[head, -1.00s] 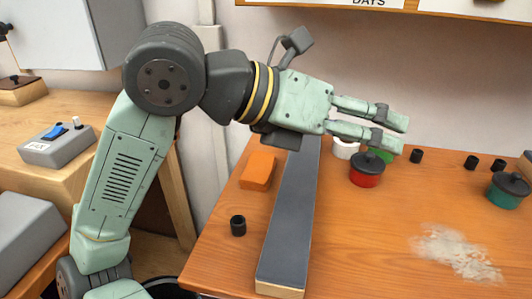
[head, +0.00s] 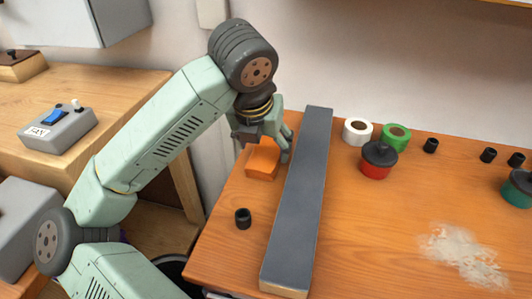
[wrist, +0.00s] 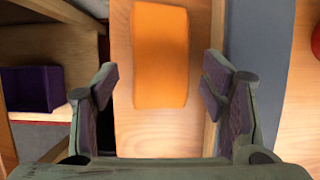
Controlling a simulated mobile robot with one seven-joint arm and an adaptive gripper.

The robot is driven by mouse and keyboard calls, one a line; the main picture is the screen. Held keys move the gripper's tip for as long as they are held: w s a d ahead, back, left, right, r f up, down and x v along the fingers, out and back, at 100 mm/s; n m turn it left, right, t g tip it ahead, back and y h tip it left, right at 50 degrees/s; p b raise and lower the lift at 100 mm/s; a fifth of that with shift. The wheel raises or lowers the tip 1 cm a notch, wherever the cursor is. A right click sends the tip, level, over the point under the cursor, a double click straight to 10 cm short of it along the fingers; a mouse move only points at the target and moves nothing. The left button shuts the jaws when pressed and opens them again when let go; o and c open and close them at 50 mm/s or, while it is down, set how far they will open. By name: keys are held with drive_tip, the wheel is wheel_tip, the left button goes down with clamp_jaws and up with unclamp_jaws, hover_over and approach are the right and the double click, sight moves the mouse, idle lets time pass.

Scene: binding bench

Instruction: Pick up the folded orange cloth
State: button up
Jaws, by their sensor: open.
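The folded orange cloth (head: 262,163) lies on the wooden table near its left edge, left of a long grey-topped bar. In the wrist view the cloth (wrist: 160,57) is a smooth orange block ahead of my gripper, roughly centred between the fingers. My gripper (wrist: 160,112) is open and empty, with one finger to each side of the cloth's line. In the head view my gripper (head: 266,145) points down over the cloth and hides its far part. I cannot tell the exact height of the fingertips above the table.
The long grey-topped bar (head: 305,205) stands close to the cloth's right. A small black cylinder (head: 243,218) lies nearer the front. White tape (head: 357,131), green tape (head: 396,136) and a red pot (head: 379,160) stand right of the bar. Pale shavings (head: 465,255) lie front right.

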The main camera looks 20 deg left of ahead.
sight(266, 153)
drive_tip(key=shift+p+x, duration=0.3)
drive_tip(key=shift+x, duration=1.45)
drive_tip(key=shift+d, duration=0.1)
drive_tip(key=c, duration=0.8)
